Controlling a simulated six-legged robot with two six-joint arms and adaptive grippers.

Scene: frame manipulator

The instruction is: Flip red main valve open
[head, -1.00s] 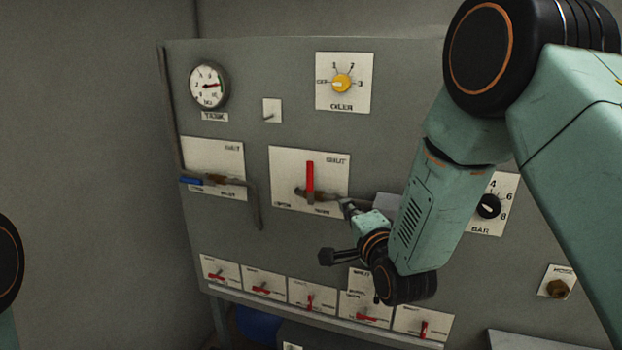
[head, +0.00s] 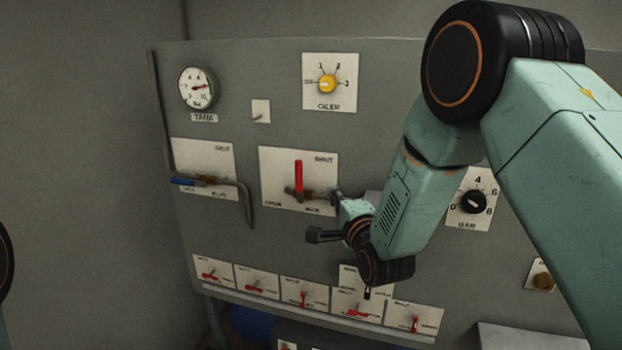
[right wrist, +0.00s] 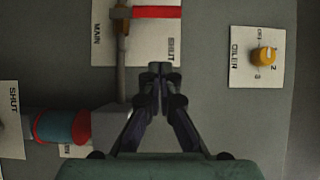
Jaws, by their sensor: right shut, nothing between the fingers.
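The red main valve handle (head: 299,176) stands upright on a brass valve body in front of a white plate (head: 270,190) marked SHUT at its upper right. In the right wrist view the red handle (right wrist: 155,12) lies sideways at the top, its pipe running down from the brass body. My right gripper (head: 335,194) is just right of the valve in the head view, apart from the handle. In the right wrist view its fingertips (right wrist: 160,68) are together with nothing between them. My left gripper is out of view; only a dark part of my left arm shows at the left edge.
A blue-handled valve (head: 185,182) with a bent pipe is to the left. Several small red switches line the panel's bottom.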

